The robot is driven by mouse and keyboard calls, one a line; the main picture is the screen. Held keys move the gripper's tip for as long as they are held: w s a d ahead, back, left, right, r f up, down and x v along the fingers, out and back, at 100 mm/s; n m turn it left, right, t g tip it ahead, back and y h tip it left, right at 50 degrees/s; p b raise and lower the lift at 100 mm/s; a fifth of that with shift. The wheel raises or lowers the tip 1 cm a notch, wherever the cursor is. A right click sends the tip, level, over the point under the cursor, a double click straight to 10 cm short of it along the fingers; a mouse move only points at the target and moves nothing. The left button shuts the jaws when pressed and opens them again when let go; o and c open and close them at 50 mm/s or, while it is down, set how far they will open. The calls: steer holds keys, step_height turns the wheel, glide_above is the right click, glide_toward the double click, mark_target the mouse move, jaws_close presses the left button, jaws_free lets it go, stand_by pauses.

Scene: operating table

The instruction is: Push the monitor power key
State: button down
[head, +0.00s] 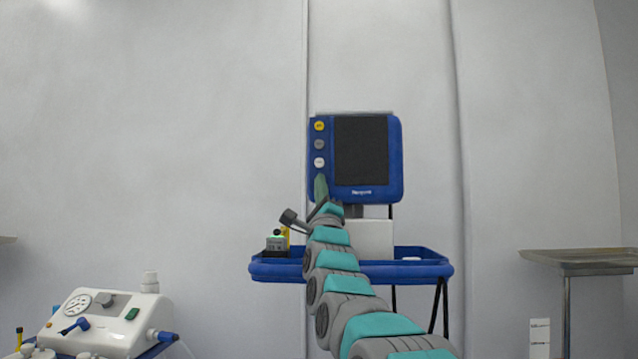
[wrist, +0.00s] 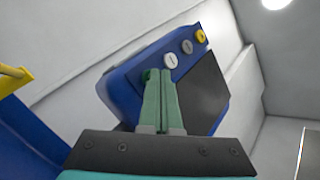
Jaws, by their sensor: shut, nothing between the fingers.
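The monitor (head: 398,160) is a blue-framed unit with a dark screen (head: 361,150). A yellow button (head: 319,126), a grey button (head: 319,144) and a white button (head: 319,162) run down its left side. In the wrist view the monitor (wrist: 122,92) appears tilted, with the white button (wrist: 170,60) just beyond my fingertips. My gripper (head: 320,178) has green fingers, shut and empty, at the monitor's lower left, below the white button. It also shows in the wrist view (wrist: 159,73). A dark green spot beside the fingertips may be another key, mostly hidden. I cannot tell whether the fingertips touch the monitor.
A blue tray (head: 430,271) is below the monitor, with a small grey device (head: 277,243) on its left. A white machine with a gauge (head: 110,318) stands at lower left. A metal table (head: 585,258) is at right. The wall behind is bare.

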steer(key=shift+s+b, duration=0.45)
steer(key=shift+s, duration=0.05)
steer(key=s+b, duration=0.3)
steer(key=s, duration=0.3)
steer(key=shift+b, duration=0.3)
steer(key=shift+a, duration=0.1)
stand_by(1.4)
